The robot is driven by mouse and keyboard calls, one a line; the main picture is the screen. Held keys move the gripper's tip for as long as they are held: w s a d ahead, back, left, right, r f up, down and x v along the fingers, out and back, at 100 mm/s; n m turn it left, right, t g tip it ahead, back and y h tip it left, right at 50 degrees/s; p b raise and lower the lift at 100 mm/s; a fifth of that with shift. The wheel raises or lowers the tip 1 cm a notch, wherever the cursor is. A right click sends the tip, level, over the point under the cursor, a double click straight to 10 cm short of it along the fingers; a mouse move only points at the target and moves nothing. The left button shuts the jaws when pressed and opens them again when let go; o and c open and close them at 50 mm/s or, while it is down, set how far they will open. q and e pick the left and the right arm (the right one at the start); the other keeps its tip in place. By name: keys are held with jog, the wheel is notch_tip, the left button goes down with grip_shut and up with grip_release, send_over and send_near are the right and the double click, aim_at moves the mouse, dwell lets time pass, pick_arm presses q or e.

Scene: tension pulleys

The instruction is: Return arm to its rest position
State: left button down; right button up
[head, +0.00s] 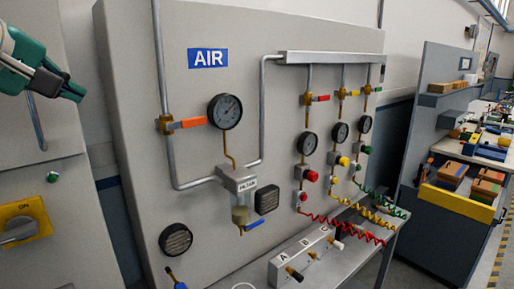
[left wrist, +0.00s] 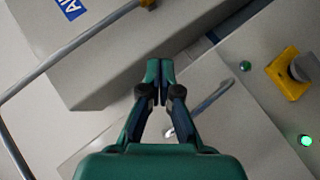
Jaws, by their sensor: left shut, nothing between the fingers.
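My left gripper (head: 72,90) is at the upper left of the head view, in front of the gap between a grey cabinet and the AIR panel. It is green and dark, shut and empty, and apart from everything. In the left wrist view its fingertips (left wrist: 160,72) meet, with the panel edge and the cabinet behind them. My right gripper is not in view.
The grey AIR panel (head: 120,60) carries pipes, gauges (head: 225,111) and valves with coloured handles. Coiled hoses (head: 340,228) hang over a bench with a switch box (head: 300,256). A yellow rotary switch (head: 20,229) is on the left cabinet. A workbench with bins stands right.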

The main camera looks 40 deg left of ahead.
pick_arm(q)
jog(key=w+f+m+g+h, duration=0.3)
jog(key=w+f+h, duration=0.4)
jog(key=w+f, duration=1.35)
jog(key=w+d+f+m+g+h, duration=0.1)
jog(key=w+d+f, duration=0.3)
jog(key=f, duration=0.5)
jog(key=w+d+f+m+g+h, duration=0.1)
jog(key=w+d+f+m+g, duration=0.2)
jog(key=f, duration=0.6)
jog(key=w+d+f+h, duration=0.1)
jog(key=w+d+f, duration=0.35)
jog(key=f, duration=0.55)
jog(key=s+d+f+m+g+h+b, duration=0.1)
jog(key=s+d+f+m+g, duration=0.15)
jog(key=d+f, duration=0.65)
jog(key=s+d+f+m+g+h, duration=0.1)
jog(key=s+d+f, duration=0.2)
jog(key=d+f, duration=0.55)
jog(key=s+d+f+m+t, duration=0.1)
jog(key=s+d+f+m, duration=0.6)
jog(key=s+d+f, duration=0.3)
jog(key=s+f, duration=0.4)
jog(key=s, duration=0.2)
jog(key=shift+f+y, duration=0.3)
jog(key=shift+y, duration=0.1)
